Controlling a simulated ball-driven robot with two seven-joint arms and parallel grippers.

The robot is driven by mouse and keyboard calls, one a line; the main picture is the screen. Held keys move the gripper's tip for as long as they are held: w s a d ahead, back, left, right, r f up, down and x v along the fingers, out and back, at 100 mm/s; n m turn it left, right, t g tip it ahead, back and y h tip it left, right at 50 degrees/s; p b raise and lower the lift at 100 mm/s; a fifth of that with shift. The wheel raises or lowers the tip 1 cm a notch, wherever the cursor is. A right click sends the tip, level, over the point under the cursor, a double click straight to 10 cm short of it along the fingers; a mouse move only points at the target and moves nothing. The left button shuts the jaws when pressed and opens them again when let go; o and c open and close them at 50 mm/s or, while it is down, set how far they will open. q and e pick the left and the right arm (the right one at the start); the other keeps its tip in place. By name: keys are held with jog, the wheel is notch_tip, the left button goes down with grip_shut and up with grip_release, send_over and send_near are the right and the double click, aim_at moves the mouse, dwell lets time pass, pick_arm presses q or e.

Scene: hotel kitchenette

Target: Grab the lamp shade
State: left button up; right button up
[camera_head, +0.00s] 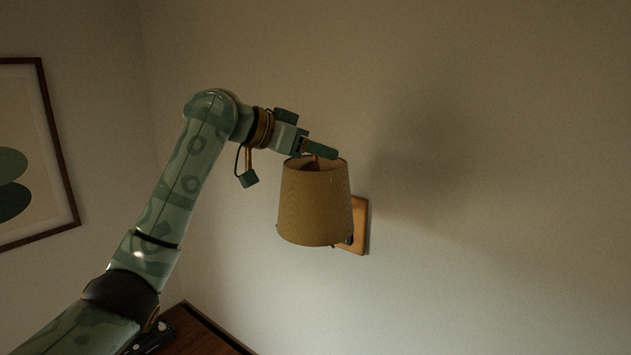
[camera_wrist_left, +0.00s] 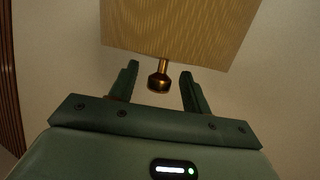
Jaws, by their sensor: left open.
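The lamp shade (camera_head: 315,207) is a ribbed tan, tapered shade on a wall lamp, right of centre in the head view. My left gripper (camera_head: 322,152) is at the shade's top rim, with a finger reaching across it. In the left wrist view, the shade (camera_wrist_left: 180,28) fills the top. The left gripper's two fingers (camera_wrist_left: 159,68) are apart, with a brass fitting (camera_wrist_left: 159,82) of the lamp between them. The gripper is open; I cannot tell whether a finger touches the shade. My right gripper is not in view.
A wooden wall plate (camera_head: 361,228) holds the lamp to the beige wall, behind the shade. A framed picture (camera_head: 62,150) hangs at the left. A dark wooden surface (camera_head: 197,335) is low in front. The wall to the right is bare.

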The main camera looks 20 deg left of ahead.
pick_arm(q)
jog(key=shift+w+d+f, duration=0.1)
jog(key=shift+d, duration=0.1)
jog(key=shift+a, duration=0.2)
jog(key=c, duration=1)
grip_shut()
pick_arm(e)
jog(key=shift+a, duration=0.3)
